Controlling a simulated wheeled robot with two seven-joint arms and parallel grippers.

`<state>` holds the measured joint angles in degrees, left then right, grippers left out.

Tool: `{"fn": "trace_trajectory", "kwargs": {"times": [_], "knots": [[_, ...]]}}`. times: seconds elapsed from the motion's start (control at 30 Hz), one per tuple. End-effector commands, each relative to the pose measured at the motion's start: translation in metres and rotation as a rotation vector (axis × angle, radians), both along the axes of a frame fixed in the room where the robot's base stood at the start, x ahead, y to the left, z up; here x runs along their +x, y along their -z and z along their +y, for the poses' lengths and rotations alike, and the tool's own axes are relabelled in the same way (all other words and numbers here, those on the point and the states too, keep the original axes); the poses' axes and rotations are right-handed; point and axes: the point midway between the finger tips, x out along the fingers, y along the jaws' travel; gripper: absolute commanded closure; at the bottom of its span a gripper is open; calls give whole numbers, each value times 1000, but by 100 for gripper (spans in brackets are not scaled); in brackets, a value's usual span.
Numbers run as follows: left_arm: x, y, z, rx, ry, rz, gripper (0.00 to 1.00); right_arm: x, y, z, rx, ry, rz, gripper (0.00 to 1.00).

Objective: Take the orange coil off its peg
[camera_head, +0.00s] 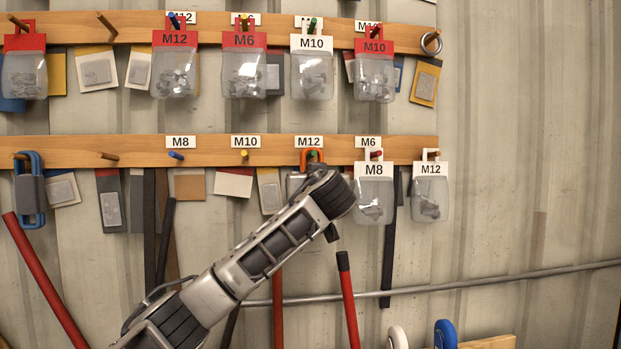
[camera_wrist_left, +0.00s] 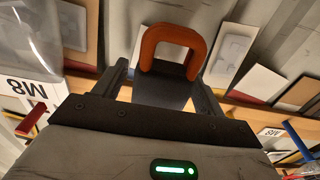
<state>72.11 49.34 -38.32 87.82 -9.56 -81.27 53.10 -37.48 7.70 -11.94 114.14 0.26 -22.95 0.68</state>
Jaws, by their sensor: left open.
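The orange coil (camera_head: 313,156) hangs on the green peg (camera_head: 314,153) under the lower M12 label. Its middle is wrapped by a grey band, and its lower part is hidden behind my left wrist. In the left wrist view, which is upside down, the orange coil (camera_wrist_left: 171,40) shows as a loop beyond the dark grey band. My left gripper (camera_wrist_left: 161,76) is open, with one finger on each side of the band. I cannot tell whether the fingers touch it. My right gripper is in neither view.
A white-topped M8 pouch (camera_head: 373,195) hangs just right of my wrist, with an M12 pouch (camera_head: 430,195) beyond it. A blue coil (camera_head: 30,190) hangs at the far left. The M8 peg (camera_head: 176,155) and M10 peg (camera_head: 244,154) are empty. Red-handled rods stand below.

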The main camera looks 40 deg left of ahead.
Motion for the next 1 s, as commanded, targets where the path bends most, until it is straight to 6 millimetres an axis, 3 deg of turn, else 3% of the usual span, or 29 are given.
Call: {"fn": "trace_trajectory", "kwargs": {"times": [0.3,0.37,0.5,1.0], "knots": [[2,0,2,1,0,1,29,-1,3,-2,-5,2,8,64],[2,0,2,1,0,1,43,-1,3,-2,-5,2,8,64],[2,0,2,1,0,1,81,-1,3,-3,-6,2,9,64],[2,-6,2,1,0,-1,80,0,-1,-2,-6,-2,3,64]]}}
